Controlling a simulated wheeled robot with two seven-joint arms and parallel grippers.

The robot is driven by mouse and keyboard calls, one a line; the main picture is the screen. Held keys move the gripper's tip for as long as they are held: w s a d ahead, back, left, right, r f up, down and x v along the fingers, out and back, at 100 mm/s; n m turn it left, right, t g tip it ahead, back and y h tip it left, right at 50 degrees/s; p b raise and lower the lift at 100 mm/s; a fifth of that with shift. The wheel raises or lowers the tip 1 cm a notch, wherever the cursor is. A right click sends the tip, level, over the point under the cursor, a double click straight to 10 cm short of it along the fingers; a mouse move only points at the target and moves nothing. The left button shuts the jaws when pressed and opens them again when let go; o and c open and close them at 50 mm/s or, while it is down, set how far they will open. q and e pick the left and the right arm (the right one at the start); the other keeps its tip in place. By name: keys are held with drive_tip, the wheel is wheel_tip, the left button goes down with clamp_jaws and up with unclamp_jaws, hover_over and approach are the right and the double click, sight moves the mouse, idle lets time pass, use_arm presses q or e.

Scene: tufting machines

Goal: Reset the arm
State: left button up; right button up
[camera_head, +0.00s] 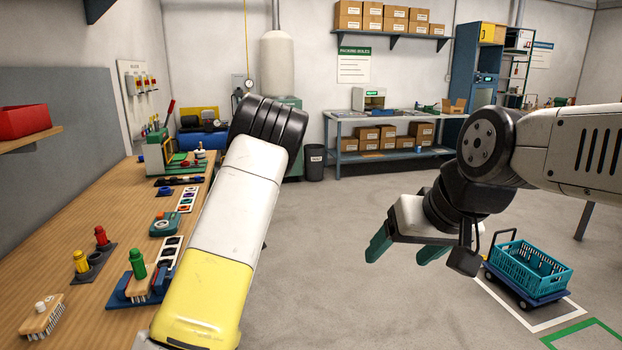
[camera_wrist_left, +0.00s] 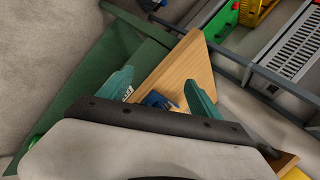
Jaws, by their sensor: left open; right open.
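My right gripper (camera_head: 399,253) hangs over open floor in the head view. Its two teal fingers are apart with nothing between them. My left arm (camera_head: 235,210) reaches up and forward beside the workbench; its gripper does not show in the head view. In the left wrist view my left gripper (camera_wrist_left: 160,86) has its teal fingers spread wide. A wooden surface (camera_wrist_left: 178,70) and a small blue item (camera_wrist_left: 158,101) show beyond and between them. I cannot tell whether the fingers touch anything.
A wooden workbench (camera_head: 75,220) with brushes and coloured parts runs along the left. A blue cart (camera_head: 520,290) carrying a teal crate (camera_head: 530,262) stands at the lower right. A back table (camera_head: 400,116) holds boxes underneath. The middle floor is clear.

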use_arm(q)
drive_tip(key=s+d+r+m+t+h, duration=0.4)
drive_tip(key=s+d+r+m+t, duration=0.1)
drive_tip(key=s+r, duration=0.4)
drive_tip(key=s+d+r+m+t+h, duration=0.4)
drive_tip(key=s+r, duration=0.6)
drive_tip(key=r, duration=0.4)
drive_tip(key=shift+d+r+m+t, duration=0.15)
drive_tip(key=shift+d+m+t, duration=0.75)
drive_tip(key=shift+d, duration=0.8)
